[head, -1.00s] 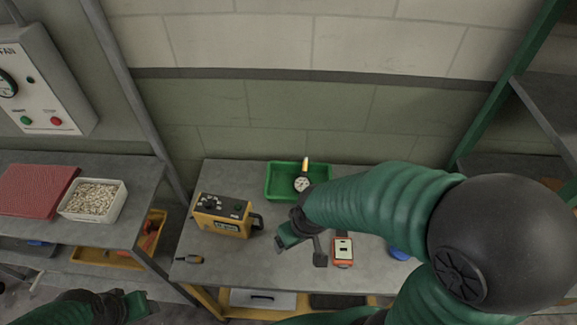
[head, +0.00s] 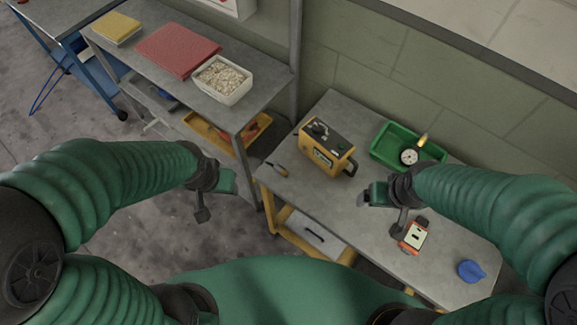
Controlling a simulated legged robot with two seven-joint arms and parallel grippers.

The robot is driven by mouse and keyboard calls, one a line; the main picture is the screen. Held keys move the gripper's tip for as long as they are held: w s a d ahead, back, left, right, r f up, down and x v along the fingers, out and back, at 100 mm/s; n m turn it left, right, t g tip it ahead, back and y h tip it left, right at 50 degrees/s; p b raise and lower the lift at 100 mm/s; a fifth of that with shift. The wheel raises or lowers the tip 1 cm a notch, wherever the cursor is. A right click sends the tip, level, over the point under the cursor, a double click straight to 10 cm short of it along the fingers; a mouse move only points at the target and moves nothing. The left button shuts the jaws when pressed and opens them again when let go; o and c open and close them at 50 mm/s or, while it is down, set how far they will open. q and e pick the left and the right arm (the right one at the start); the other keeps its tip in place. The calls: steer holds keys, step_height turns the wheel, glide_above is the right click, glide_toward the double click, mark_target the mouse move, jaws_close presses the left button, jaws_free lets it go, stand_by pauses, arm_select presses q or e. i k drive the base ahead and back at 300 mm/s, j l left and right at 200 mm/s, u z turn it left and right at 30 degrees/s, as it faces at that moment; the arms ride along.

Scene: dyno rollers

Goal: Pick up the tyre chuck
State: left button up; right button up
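A round dial gauge (head: 409,157) with a yellow-tipped stem rests in the green tray (head: 379,154) at the back. I cannot tell for sure which of these is the tyre chuck. My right gripper (head: 384,208) is above the middle of the bench, its fingers apart and empty. My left gripper (head: 215,197) is out left of the bench, over the floor, also with fingers apart and empty. Neither gripper touches either piece.
A yellow and black boxed device (head: 325,148) stands between the small piece and the tray. An orange-red meter (head: 413,236) and a blue object (head: 471,271) lie at the right. A shelf unit (head: 150,83) with a white gravel box (head: 222,80) stands at the left.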

mark_target(280, 169)
steer(key=j+z, duration=0.15)
steer(key=z, duration=1.25)
steer(key=k+j+z, duration=0.1)
steer(key=j+z, duration=0.3)
steer(key=k+j+z, duration=0.15)
steer(key=j+z, duration=0.3)
steer(key=k+j+z, duration=0.25)
steer(key=z, duration=0.15)
steer(key=k+j, duration=0.4)
steer(key=j, duration=0.15)
steer(key=j+z, duration=0.05)
